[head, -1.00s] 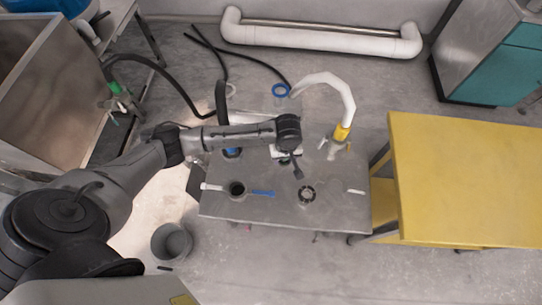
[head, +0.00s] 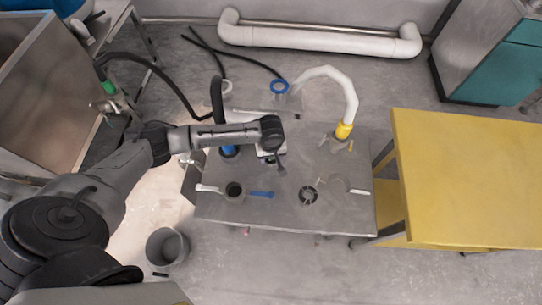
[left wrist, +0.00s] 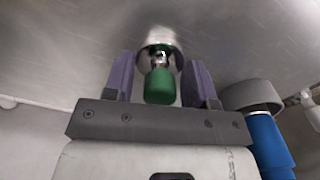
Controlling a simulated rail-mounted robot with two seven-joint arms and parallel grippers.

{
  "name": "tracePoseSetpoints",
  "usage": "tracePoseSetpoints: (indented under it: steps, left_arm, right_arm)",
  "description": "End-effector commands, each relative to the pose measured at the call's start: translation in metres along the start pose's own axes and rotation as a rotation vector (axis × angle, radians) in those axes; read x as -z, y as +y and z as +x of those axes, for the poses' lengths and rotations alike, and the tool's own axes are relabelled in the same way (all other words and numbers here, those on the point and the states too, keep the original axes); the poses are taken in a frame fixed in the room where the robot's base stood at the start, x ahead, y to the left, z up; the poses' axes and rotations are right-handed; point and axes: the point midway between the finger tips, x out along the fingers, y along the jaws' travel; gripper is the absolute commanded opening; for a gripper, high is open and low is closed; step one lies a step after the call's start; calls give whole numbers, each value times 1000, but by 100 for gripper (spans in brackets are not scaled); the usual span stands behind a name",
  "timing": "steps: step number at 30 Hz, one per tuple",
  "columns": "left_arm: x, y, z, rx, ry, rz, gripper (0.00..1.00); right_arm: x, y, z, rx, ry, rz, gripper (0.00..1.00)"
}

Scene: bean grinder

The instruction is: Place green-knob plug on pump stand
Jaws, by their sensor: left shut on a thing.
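The pump stand is the grey metal stand (head: 270,210) in the middle of the head view, with pipes and fittings on its top. My left gripper (head: 280,168) is over its middle. In the left wrist view, my gripper's two purple fingers (left wrist: 161,82) are shut on the green knob of the plug (left wrist: 160,87). The plug's shiny metal body (left wrist: 160,45) shows beyond the fingers. The stand's grey top fills the upper background there, and I cannot tell whether the plug touches it. In the head view the plug is too small to make out. My right gripper is out of view.
A blue pipe end (head: 229,151) stands left of my gripper; a blue cylinder with a grey collar (left wrist: 262,125) is close on the right in the wrist view. A white hose with a yellow connector (head: 344,131) rises at the stand's back right. A yellow table (head: 465,180) stands to the right.

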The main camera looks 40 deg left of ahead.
Motion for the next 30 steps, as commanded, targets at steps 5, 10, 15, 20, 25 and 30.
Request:
tracePoseSetpoints:
  steps: [5, 10, 15, 20, 25, 30]
  left_arm:
    - [0, 0, -2, -2, 1, 0, 24]
    - [0, 0, 1, -1, -1, -1, 53]
    - [0, 0, 1, -1, 0, -1, 70]
    - [0, 0, 1, -1, 0, -1, 77]
    - [0, 0, 0, -1, 1, 0, 77]
    - [1, 0, -18, -2, 1, 0, 77]
  right_arm:
    - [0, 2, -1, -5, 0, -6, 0]
    - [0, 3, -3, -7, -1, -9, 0]
    - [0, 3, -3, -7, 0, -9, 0]
    - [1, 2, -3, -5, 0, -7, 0]
    - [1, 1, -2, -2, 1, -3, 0]
    - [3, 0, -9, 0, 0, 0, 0]
